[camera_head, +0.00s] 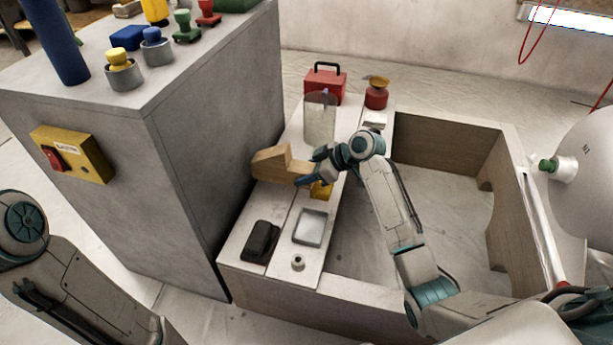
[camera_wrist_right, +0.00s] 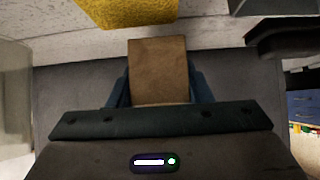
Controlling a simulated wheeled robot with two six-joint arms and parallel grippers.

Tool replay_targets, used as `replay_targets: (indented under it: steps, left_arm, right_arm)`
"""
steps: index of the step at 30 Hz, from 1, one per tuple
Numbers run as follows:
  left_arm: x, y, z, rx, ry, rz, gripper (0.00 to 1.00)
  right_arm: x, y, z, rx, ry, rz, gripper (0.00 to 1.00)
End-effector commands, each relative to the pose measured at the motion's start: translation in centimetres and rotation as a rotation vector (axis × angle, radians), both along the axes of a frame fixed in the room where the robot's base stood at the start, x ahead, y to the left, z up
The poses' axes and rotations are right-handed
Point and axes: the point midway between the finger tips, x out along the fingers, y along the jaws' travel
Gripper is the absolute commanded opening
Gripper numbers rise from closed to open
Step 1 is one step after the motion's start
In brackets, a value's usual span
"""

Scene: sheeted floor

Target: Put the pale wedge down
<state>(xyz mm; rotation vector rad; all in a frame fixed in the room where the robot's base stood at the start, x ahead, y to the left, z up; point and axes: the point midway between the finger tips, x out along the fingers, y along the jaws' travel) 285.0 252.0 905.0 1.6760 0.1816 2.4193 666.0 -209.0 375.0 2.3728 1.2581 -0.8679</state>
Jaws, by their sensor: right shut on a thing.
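The pale wedge (camera_head: 272,163) is a tan wooden block with a sloped end, over the left side of the white bench top. My right gripper (camera_head: 306,175) comes from the right and is shut on it. In the right wrist view the wedge (camera_wrist_right: 158,70) sits between the two blue fingers. I cannot tell whether its underside touches the bench. My left arm shows at the lower left of the head view, but its gripper is out of view.
On the bench (camera_head: 283,232) are a black object (camera_head: 260,240), a grey tray (camera_head: 310,228), a small ring (camera_head: 298,262), a yellow object (camera_head: 321,190), a clear container (camera_head: 319,120) and a red box (camera_head: 325,84). A tall grey cabinet (camera_head: 190,150) stands close at left.

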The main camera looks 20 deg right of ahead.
Motion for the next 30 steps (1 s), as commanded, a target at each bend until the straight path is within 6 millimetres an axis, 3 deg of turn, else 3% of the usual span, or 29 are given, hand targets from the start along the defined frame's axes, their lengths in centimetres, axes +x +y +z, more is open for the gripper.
replay_targets:
  steps: [21, 22, 24, 25, 30]
  left_arm:
    - [-0.33, 0.07, 0.46, -0.008, -0.019, -0.008, 0.36]
    - [-0.33, 0.07, 0.45, -0.008, -0.019, -0.008, 0.36]
    - [-0.33, 0.07, 0.45, -0.008, -0.019, -0.008, 0.36]
    - [-0.33, 0.07, 0.45, -0.008, -0.019, -0.008, 0.36]
    - [-0.33, 0.07, 0.45, -0.008, -0.019, -0.008, 0.36]
  right_arm:
    - [0.01, 0.03, -1.11, 0.001, -0.002, 0.001, 0.22]
    - [-0.01, 0.01, -1.17, 0.000, -0.001, 0.001, 0.49]
    - [0.00, 0.00, -1.15, 0.000, -0.001, 0.001, 0.63]
    - [0.00, 0.00, -1.15, 0.000, -0.001, 0.001, 0.67]
    - [0.00, 0.00, -1.14, 0.000, -0.001, 0.001, 0.67]
